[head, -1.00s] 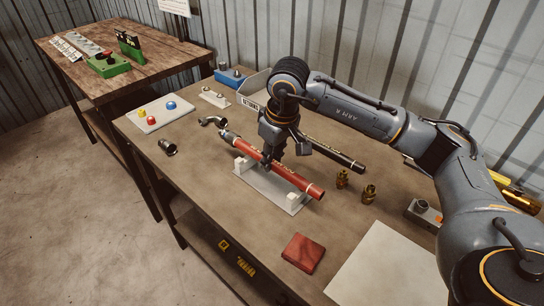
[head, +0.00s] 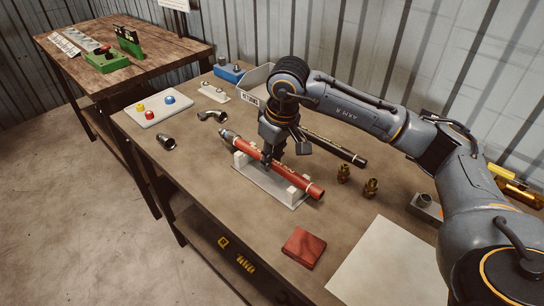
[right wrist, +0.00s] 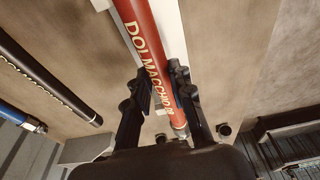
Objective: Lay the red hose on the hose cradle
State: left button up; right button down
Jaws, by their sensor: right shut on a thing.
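The red hose (head: 298,180) with pale lettering and a metal end fitting lies along the white hose cradle (head: 268,187), between its end supports. I cannot tell from the head view whether it rests fully in them. My right gripper (head: 268,162) is over the middle of the hose, pointing down, shut on it. In the right wrist view the red hose (right wrist: 150,45) runs between the two fingers (right wrist: 160,95), with the white cradle (right wrist: 172,20) under it. My left gripper is not in view.
A black hose (head: 335,147) lies behind the cradle. Brass fittings (head: 371,187) stand to the right, dark metal fittings (head: 166,142) to the left. A grey bin (head: 257,85) and a button board (head: 155,109) are farther back.

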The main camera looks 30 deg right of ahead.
jog(key=shift+f+b, duration=0.35)
jog(key=c, duration=1.1)
grip_release()
